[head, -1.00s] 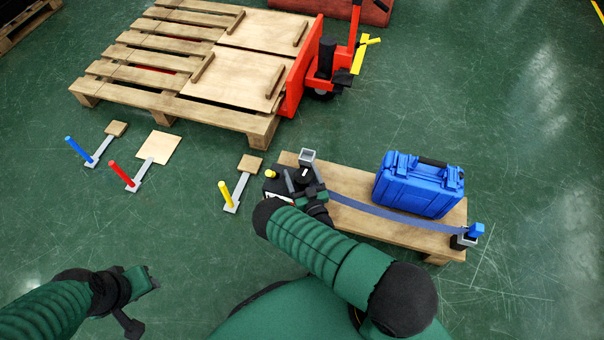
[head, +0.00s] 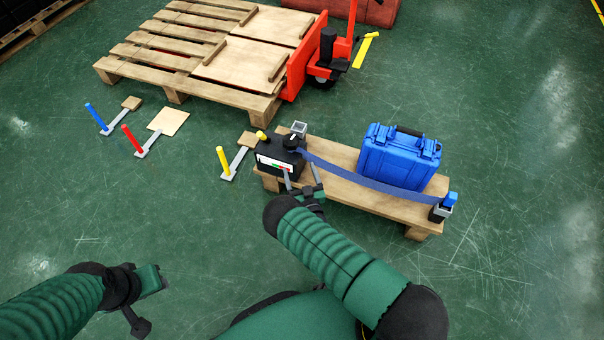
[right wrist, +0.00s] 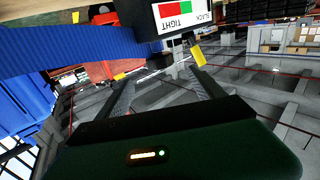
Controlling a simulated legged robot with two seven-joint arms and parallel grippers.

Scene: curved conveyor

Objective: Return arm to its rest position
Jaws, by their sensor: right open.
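My right gripper (head: 302,178) is open and empty, just in front of the black box (head: 279,154) with a red, green and white label. The right wrist view shows its two spread fingers (right wrist: 157,78) with nothing between them, and the label (right wrist: 178,12) just beyond. My right arm (head: 335,250) reaches forward from the lower right. My left gripper (head: 148,290) hangs over the floor at lower left, apart from everything; its jaw opening is unclear.
A blue strap (head: 365,181) runs from the box past a blue case (head: 400,157) to a post (head: 442,207) on a wooden pallet (head: 335,150). Colored levers (head: 222,160) stand on the floor at left. A large pallet (head: 185,50) and red pallet jack (head: 305,65) are behind. Floor between my arms is clear.

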